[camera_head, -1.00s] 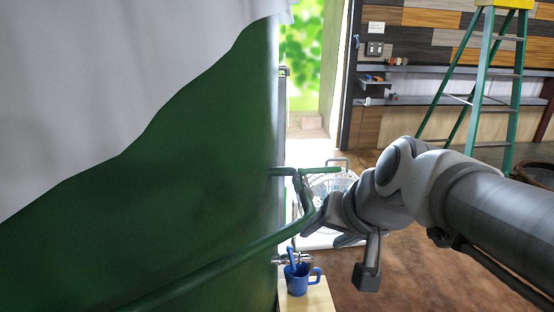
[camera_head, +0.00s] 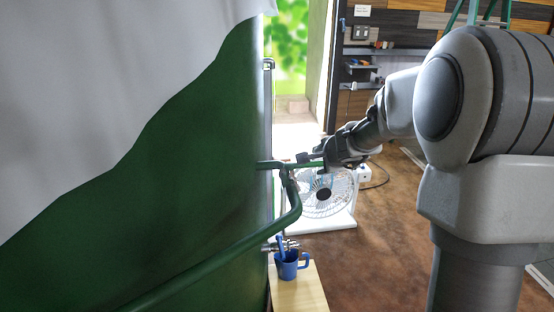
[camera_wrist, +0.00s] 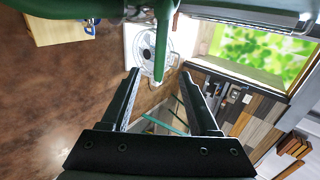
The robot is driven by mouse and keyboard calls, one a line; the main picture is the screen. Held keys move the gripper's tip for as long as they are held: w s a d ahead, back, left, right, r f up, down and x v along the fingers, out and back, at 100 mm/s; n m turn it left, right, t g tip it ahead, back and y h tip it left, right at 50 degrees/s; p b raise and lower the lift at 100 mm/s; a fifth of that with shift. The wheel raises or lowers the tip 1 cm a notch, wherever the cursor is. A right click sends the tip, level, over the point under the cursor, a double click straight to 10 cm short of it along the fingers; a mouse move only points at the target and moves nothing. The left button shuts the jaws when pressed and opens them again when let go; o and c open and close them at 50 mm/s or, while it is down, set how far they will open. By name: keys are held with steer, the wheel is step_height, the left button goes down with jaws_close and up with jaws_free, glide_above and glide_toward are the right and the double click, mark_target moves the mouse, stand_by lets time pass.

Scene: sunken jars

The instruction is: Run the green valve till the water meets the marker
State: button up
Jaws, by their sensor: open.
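A green valve lever (camera_head: 308,164) sits at the top of the bent green pipe (camera_head: 225,262) beside the large green-and-white tank (camera_head: 150,190). My gripper (camera_head: 318,160) is open at the lever's right end. In the wrist view, the lever (camera_wrist: 162,45) points down between the open fingertips of my gripper (camera_wrist: 160,74), with space on both sides. A narrow vertical tube (camera_head: 268,105) runs up the tank's right edge. I cannot make out a water level or a marker on it.
A blue mug (camera_head: 288,268) stands on a wooden stand (camera_head: 300,295) below the pipe. A white fan (camera_head: 325,195) stands on the floor behind the lever. Shelves (camera_head: 375,86) line the back wall. Brown floor (camera_head: 385,245) is open to the right.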

mark_target(314, 164)
steer(key=b+x, duration=0.1)
steer(key=x, duration=0.6)
steer(key=shift+w+a+f, duration=0.1)
steer(key=shift+w+f, duration=0.05)
steer(key=shift+c, duration=0.2)
jaws_close()
